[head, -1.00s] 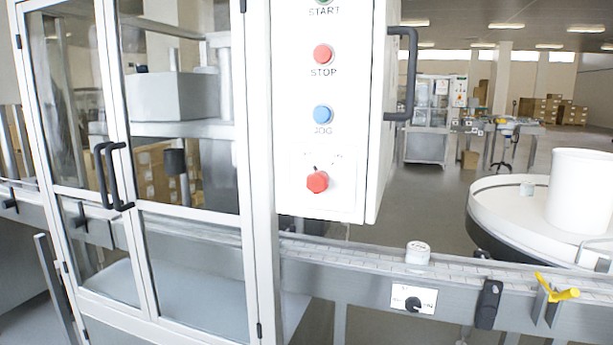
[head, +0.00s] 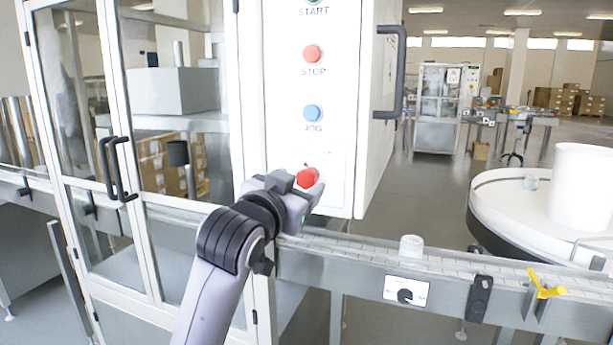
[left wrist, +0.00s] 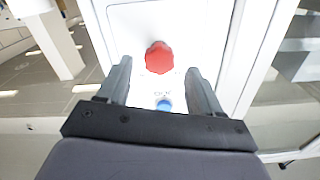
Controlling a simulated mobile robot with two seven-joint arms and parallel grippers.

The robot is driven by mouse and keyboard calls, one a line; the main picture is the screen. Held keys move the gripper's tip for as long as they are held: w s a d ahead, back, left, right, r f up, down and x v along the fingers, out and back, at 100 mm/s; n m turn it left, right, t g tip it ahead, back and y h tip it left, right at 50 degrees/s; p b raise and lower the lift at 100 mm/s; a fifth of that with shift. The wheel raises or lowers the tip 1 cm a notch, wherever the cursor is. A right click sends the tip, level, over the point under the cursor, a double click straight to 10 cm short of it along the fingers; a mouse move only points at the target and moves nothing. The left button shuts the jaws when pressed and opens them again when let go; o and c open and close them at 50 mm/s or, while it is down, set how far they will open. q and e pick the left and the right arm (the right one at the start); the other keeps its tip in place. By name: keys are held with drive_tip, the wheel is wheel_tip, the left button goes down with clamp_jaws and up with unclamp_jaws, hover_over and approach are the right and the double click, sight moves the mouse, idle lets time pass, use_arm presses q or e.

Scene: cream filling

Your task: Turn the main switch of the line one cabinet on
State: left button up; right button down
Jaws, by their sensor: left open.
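The main switch is a red knob (head: 307,177) low on the white cabinet panel, below the blue JOG button (head: 313,113). My left gripper (head: 310,190) is at the panel, at the knob's lower part, and hides some of it. In the left wrist view, the red knob (left wrist: 159,57) lies between the two open fingers, a little beyond their tips, with a gap on both sides. The blue button (left wrist: 164,105) shows below it there. The knob's on or off position cannot be read. My right gripper is not in view.
The red STOP button (head: 313,54) is above JOG. A dark door handle (head: 391,72) is on the cabinet's right side. A conveyor (head: 455,268) with a white jar (head: 411,245) and a black rotary knob (head: 405,296) runs below right. Glass doors stand left.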

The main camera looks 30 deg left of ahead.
sight(305, 180)
use_arm(q)
drive_tip(key=shift+p+x, duration=0.35)
drive_tip(key=shift+x, duration=2.05)
drive_tip(key=c, duration=1.1)
drive_tip(key=shift+o, duration=0.2)
drive_tip(key=shift+m, duration=0.4)
drive_tip(key=m, duration=1.3)
drive_tip(key=shift+d+f, duration=0.1)
drive_tip(key=shift+m, duration=0.3)
